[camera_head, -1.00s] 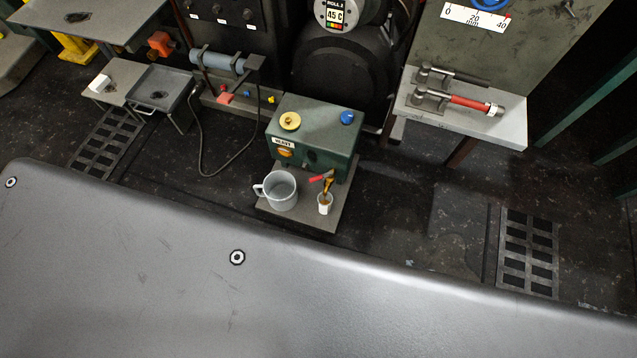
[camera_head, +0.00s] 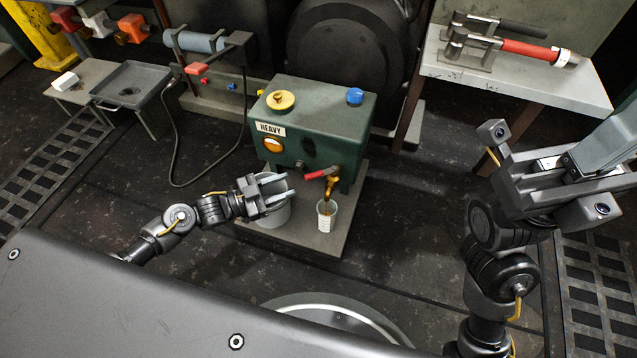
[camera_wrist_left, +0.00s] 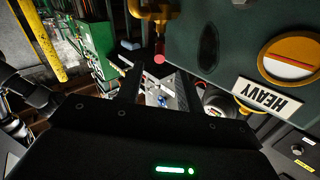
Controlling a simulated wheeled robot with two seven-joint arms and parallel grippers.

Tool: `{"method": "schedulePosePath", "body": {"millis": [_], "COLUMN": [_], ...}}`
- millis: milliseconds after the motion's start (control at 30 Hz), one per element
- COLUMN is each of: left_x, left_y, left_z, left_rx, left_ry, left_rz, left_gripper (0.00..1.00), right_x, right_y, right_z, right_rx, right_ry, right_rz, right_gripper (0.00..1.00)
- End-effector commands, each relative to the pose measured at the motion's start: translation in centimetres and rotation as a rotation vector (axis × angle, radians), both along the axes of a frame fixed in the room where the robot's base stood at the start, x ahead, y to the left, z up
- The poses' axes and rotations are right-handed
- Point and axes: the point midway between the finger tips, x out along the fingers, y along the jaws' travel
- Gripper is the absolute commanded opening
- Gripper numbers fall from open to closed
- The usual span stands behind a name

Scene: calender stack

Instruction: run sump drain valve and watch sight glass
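The green sump box (camera_head: 312,125) labelled HEAVY has a round amber sight glass (camera_head: 272,145), also large in the left wrist view (camera_wrist_left: 292,58). A brass drain valve (camera_head: 331,186) with a red lever (camera_head: 318,174) is low on its front. Its brass also shows in the wrist view (camera_wrist_left: 150,12). A small white cup (camera_head: 326,217) with amber fluid at its mouth stands under the spout. My left gripper (camera_head: 275,186) is open, its fingers apart over the grey jug (camera_head: 272,215), left of the lever; contact is unclear. My right gripper (camera_head: 540,180) is raised at right; its finger gap is unclear.
The box has a yellow cap (camera_head: 281,100) and a blue cap (camera_head: 355,96) on top. Jug and cup stand on a grey plate (camera_head: 310,243). A bench (camera_head: 515,83) with red- and black-handled tools is at right. A black cable (camera_head: 172,150) loops on the floor at left.

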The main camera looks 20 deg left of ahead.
Motion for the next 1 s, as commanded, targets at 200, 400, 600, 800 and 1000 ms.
{"method": "schedulePosePath", "body": {"millis": [200,400,600,800,1000], "left_x": [0.3,2.1,4.5,6.1,6.7], "left_y": [-0.4,-2.7,-5.6,-7.7,-8.4], "left_z": [0.1,-0.2,-0.2,-0.1,0.1], "left_rx": [-0.003,-0.004,-0.004,-0.003,-0.001], "left_ry": [-0.005,-0.006,-0.006,-0.004,-0.002], "left_rz": [-0.005,-0.004,-0.003,-0.003,-0.003], "left_gripper": [0.37,0.37,0.37,0.37,0.37], "right_x": [-0.5,-1.0,-1.5,-1.5,-1.5], "right_y": [0.0,0.5,1.0,1.0,1.0], "right_z": [0.1,0.1,0.4,0.9,1.3], "right_rx": [0.003,-0.006,-0.004,0.011,0.017], "right_ry": [-0.017,-0.05,-0.086,-0.099,-0.103], "right_rz": [0.005,0.024,0.04,0.04,0.04], "right_gripper": [0.0,0.0,0.0,0.0,0.0]}}
